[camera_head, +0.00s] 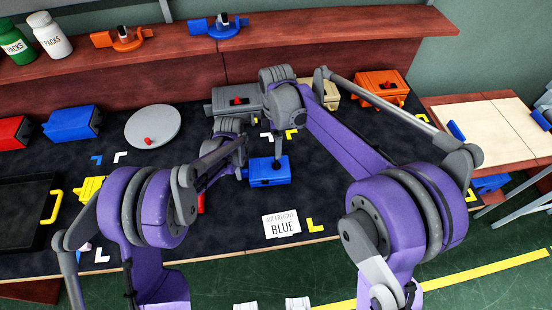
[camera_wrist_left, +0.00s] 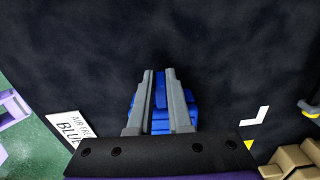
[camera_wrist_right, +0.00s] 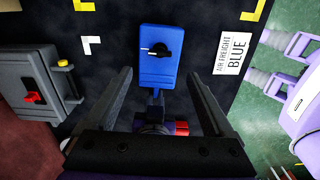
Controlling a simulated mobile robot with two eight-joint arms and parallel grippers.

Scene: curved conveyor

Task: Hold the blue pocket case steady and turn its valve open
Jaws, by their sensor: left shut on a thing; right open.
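The blue pocket case (camera_head: 272,180) lies on the dark table mat in front of me. It also shows in the right wrist view (camera_wrist_right: 155,76), with a black valve knob (camera_wrist_right: 160,50) on its top face and a white mark at the knob's left. My left gripper (camera_head: 245,171) is shut on the case at its left end; the left wrist view shows blue (camera_wrist_left: 160,112) between and beside the fingers. My right gripper (camera_wrist_right: 161,74) is open above the case, its fingers apart on either side of it and empty. In the head view the right gripper partly covers the knob.
A white card (camera_head: 282,223) reading AIR FREIGHT BLUE lies in front of the case. A grey case (camera_head: 236,102) with a red part stands behind it. A round grey disc (camera_head: 152,127) and another blue case (camera_head: 73,123) lie left. A black tray (camera_head: 22,215) is far left.

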